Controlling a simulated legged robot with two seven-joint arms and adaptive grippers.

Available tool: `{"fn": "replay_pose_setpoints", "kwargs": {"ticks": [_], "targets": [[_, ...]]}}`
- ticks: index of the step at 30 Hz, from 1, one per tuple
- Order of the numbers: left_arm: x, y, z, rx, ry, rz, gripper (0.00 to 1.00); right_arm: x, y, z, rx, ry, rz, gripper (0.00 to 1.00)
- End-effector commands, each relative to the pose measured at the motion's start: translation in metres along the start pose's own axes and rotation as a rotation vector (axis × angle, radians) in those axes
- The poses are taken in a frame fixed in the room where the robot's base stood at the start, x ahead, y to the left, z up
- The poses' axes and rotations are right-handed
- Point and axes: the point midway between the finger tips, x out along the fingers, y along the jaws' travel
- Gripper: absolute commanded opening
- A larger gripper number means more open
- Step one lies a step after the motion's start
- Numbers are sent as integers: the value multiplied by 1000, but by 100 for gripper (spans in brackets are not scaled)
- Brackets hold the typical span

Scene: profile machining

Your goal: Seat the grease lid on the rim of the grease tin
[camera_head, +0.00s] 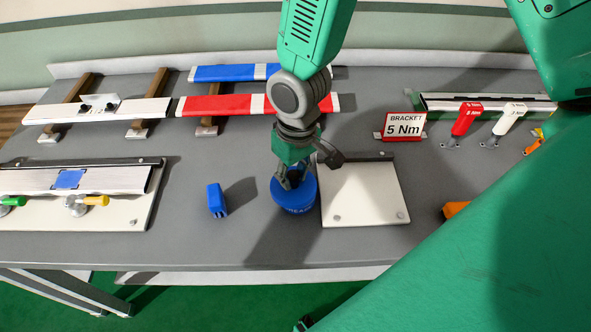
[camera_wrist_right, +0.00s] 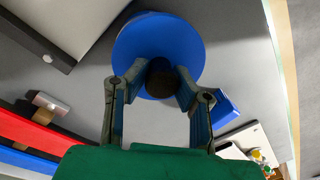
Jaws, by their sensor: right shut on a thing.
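The blue grease tin (camera_head: 298,209), with pale lettering on its side, stands on the grey bench in the middle of the head view. The round blue grease lid (camera_wrist_right: 185,45) fills the upper middle of the right wrist view, with a dark round knob at its centre. My right gripper (camera_head: 290,184) points down over the tin and is shut on the knob; it also shows in the wrist view (camera_wrist_right: 158,82). The lid is directly over the tin, but I cannot tell whether it rests on the rim or hangs just above. My left gripper is not in view.
A white plate (camera_head: 363,195) lies close right of the tin. A small blue block (camera_head: 216,199) stands to its left. Red (camera_head: 215,105) and blue (camera_head: 225,73) bars lie behind. A red "BRACKET 5 Nm" sign (camera_head: 403,126) stands back right.

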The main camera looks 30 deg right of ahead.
Motion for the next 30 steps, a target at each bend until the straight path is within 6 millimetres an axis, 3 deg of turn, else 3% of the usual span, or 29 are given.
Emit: {"fn": "replay_pose_setpoints", "kwargs": {"ticks": [12,30], "targets": [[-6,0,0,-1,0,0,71,0,11,1,1,1,-5,0],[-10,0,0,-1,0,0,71,-1,7,1,0,0,-2,0]]}}
